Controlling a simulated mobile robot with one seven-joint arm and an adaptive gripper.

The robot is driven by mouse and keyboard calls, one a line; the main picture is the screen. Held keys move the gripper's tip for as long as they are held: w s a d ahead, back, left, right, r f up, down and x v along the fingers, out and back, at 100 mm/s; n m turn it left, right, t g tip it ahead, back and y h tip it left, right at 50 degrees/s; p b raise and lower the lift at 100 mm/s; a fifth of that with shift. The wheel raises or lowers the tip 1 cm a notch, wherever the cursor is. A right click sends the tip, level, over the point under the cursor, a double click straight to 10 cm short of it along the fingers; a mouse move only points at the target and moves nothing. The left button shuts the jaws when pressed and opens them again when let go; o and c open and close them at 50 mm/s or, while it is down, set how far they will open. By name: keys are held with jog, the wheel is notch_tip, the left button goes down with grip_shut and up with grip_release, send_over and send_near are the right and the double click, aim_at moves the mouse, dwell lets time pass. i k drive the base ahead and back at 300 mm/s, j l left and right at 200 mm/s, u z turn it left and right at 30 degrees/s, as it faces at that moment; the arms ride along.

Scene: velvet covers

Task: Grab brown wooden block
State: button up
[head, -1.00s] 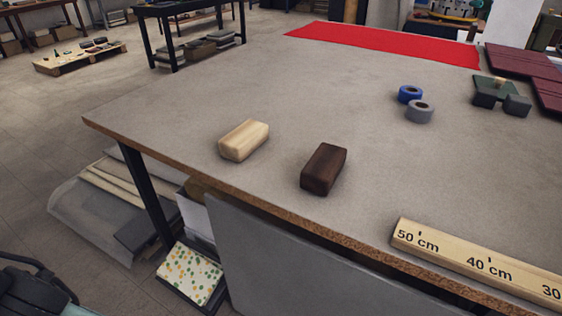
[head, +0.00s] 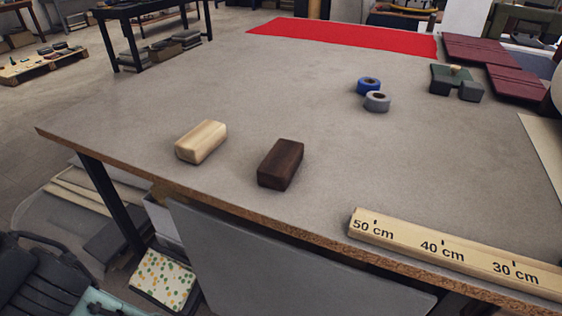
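The brown wooden block (head: 281,164) is a dark, rounded-edged brick lying on the grey tabletop (head: 300,110), near the table's front edge. It is fully visible in the head view, and nothing touches it. A pale wooden block (head: 201,142) of similar size lies to its left, a small gap apart. My gripper cannot be made out in the head view.
A wooden ruler (head: 450,248) lies along the front edge at right. A blue tape roll (head: 369,85) and a grey one (head: 377,102) stand farther back. Red cloth (head: 340,37), dark red covers (head: 485,48) and a green-grey object (head: 450,78) lie beyond. The tabletop around the blocks is clear.

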aim_at(279, 167)
jog(key=k+j+z, duration=0.1)
jog(key=j+z, duration=0.2)
jog(key=k+j+z, duration=0.1)
jog(key=j+z, duration=0.15)
jog(key=j, duration=0.15)
jog(key=k+j+z, duration=0.15)
jog(key=j+z, duration=0.15)
jog(key=k+j+z, duration=0.3)
jog(key=i+j+z, duration=0.2)
